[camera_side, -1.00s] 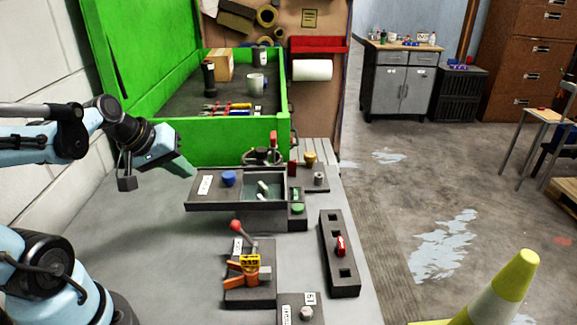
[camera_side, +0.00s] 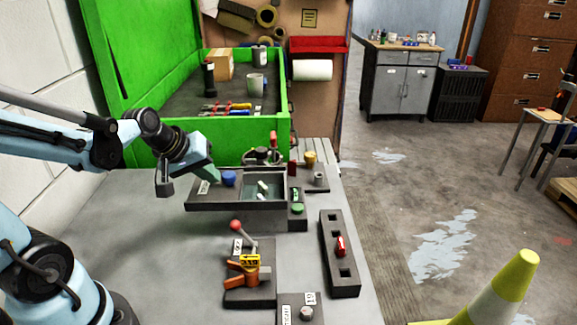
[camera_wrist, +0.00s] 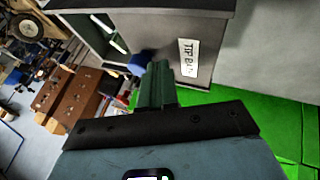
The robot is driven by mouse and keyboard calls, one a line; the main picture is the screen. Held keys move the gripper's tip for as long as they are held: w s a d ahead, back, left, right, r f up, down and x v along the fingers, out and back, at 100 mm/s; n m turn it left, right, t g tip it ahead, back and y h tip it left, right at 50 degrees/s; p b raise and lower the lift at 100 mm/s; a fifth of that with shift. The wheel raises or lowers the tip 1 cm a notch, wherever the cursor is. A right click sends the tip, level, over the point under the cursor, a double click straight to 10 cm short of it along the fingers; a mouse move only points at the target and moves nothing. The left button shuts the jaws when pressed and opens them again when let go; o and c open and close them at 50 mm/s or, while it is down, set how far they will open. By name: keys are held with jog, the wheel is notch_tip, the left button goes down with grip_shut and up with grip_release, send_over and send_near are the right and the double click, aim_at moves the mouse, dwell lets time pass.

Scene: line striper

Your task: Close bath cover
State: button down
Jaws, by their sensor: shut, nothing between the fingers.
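The dark bath (camera_side: 287,203) stands on the bench, with its right part open and pale sticks showing inside. Its cover (camera_side: 200,202) lies over the left part, carrying a white label and a blue knob (camera_side: 229,178). My gripper (camera_side: 214,174) is shut and empty, with its green fingers pointing down at the left side of the knob, over the label. In the wrist view, the fingertips (camera_wrist: 159,66) are beside the blue knob (camera_wrist: 140,61) and partly overlap it. I cannot tell whether they touch. The label (camera_wrist: 188,60) shows just right of them.
A green-walled box (camera_side: 235,129) stands behind the bath. A green button (camera_side: 298,208) sits at the bath's right front. A red-knobbed lever with an orange clamp (camera_side: 245,270) and a dark slotted block (camera_side: 338,255) stand in front. The bench at front left is clear.

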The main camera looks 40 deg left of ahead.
jog(key=w+d, duration=0.8)
dwell(0.4)
jog(key=s+a+r, duration=0.3)
jog(key=s+r, duration=0.5)
jog(key=s, duration=0.1)
jog(key=s+d+f+m, duration=0.3)
jog(key=d+f+m, duration=0.1)
jog(key=m, duration=0.5)
jog(key=shift+d+f+m, duration=0.3)
jog(key=shift+d+f, duration=0.05)
jog(key=shift+d, duration=0.05)
